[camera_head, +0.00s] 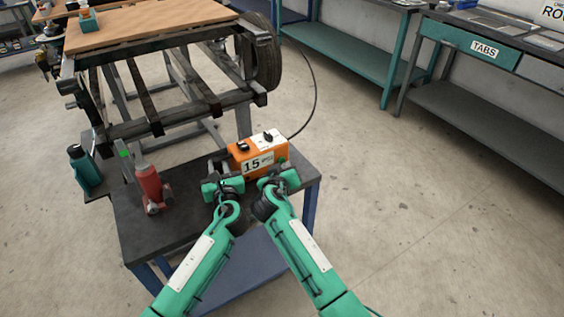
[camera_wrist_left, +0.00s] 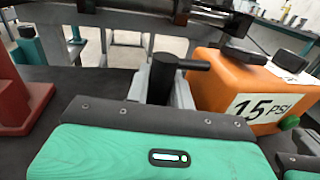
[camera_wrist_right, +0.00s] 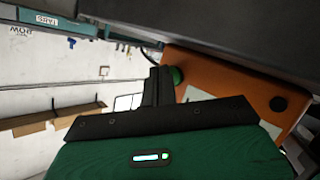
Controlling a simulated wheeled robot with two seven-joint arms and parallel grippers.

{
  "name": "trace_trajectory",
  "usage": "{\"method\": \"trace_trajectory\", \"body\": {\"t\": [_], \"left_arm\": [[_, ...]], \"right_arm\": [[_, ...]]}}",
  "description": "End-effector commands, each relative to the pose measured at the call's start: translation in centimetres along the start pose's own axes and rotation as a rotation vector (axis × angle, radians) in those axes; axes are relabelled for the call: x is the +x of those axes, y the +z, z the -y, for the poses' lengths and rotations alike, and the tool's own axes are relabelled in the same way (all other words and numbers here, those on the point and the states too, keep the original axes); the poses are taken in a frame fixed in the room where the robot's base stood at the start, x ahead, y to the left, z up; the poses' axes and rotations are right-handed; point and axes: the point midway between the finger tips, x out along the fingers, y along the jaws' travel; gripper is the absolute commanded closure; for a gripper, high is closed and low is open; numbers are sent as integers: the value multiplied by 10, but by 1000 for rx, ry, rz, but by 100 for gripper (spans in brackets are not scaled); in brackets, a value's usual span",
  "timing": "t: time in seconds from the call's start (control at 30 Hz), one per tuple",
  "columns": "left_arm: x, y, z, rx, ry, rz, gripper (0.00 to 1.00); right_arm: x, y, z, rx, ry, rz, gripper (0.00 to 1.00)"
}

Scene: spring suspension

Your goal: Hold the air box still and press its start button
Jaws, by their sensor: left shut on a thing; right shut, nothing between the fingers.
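The orange air box (camera_head: 263,152) with a "15 PSI" label stands on the dark table top. My left gripper (camera_head: 219,167) is at the box's left side, shut on a black handle-like part (camera_wrist_left: 165,75) whose bar reaches toward the box. The box also shows in the left wrist view (camera_wrist_left: 222,78). My right gripper (camera_head: 282,168) is at the box's right front, shut and empty. In the right wrist view its dark fingertips (camera_wrist_right: 158,82) are right beside the round green button (camera_wrist_right: 177,75); I cannot tell whether they touch. The button also shows in the left wrist view (camera_wrist_left: 290,123).
A red jack-like tool (camera_head: 150,185) stands left on the table (camera_head: 185,205). A teal bottle (camera_head: 83,168) stands farther left. The metal frame with a wheel (camera_head: 268,60) is behind, and a black hose (camera_head: 314,95) runs behind the box. Floor to the right is clear.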

Motion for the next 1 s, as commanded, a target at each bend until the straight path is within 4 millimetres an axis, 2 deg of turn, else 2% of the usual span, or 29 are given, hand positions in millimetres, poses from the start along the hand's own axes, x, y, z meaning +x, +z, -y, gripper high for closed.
{"method": "trace_trajectory", "body": {"t": [1.0], "left_arm": [[0, 0, 0, 0, 0, 0, 100]], "right_arm": [[6, -10, 8, 8, -4, -2, 100]]}}
